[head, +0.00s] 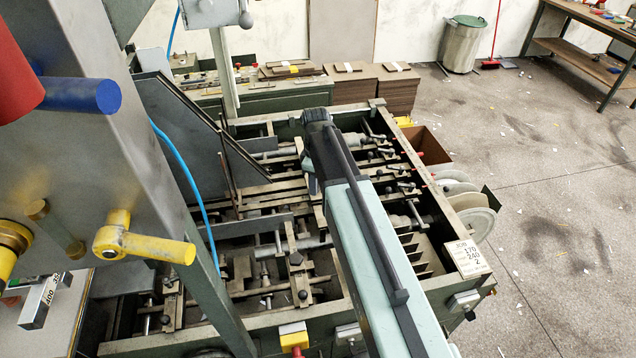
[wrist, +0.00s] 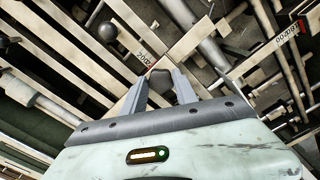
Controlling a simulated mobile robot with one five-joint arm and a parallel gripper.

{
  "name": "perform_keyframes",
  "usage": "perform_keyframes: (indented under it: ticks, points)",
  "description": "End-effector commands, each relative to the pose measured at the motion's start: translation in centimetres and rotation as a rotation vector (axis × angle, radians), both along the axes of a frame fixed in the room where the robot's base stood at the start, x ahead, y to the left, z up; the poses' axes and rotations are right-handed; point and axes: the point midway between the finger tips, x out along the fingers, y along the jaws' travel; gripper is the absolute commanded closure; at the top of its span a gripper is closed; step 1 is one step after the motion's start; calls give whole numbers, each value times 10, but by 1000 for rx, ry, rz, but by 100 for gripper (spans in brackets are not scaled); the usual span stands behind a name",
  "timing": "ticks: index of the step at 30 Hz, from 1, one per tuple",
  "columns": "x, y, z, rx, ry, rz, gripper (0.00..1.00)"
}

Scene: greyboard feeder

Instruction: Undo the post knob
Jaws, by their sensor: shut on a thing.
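My gripper (wrist: 160,77) reaches down into the feeder's frame. Its two fingers stand on either side of a dark knob (wrist: 160,86), which I take to be the post knob, and are shut on it. The knob sits by a pale bar with a small printed label and a red mark. The post under the knob is hidden. In the head view my arm crosses the feeder (head: 370,107), and my gripper's tip is mostly hidden behind it; the held knob does not show there.
Another dark ball knob (wrist: 107,32) stands on the left in the wrist view. Rods and bars crowd around my gripper. A sloping grey plate (head: 185,125) rises left of my arm. White reels (head: 470,200) are on the feeder's right side. Open floor (head: 560,200) lies beyond.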

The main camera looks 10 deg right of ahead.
Motion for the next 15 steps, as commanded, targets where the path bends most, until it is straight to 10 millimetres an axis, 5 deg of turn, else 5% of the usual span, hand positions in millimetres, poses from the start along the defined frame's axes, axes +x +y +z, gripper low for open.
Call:
perform_keyframes:
  ticks: [3, 4, 6, 15]
  points:
    - [-2, -1, -1, -2, 6, -1, 100]
    - [-2, -1, -1, -2, 6, -1, 63]
    - [-2, -1, -1, -2, 6, -2, 43]
    - [-1, -1, 0, -1, 2, -2, 43]
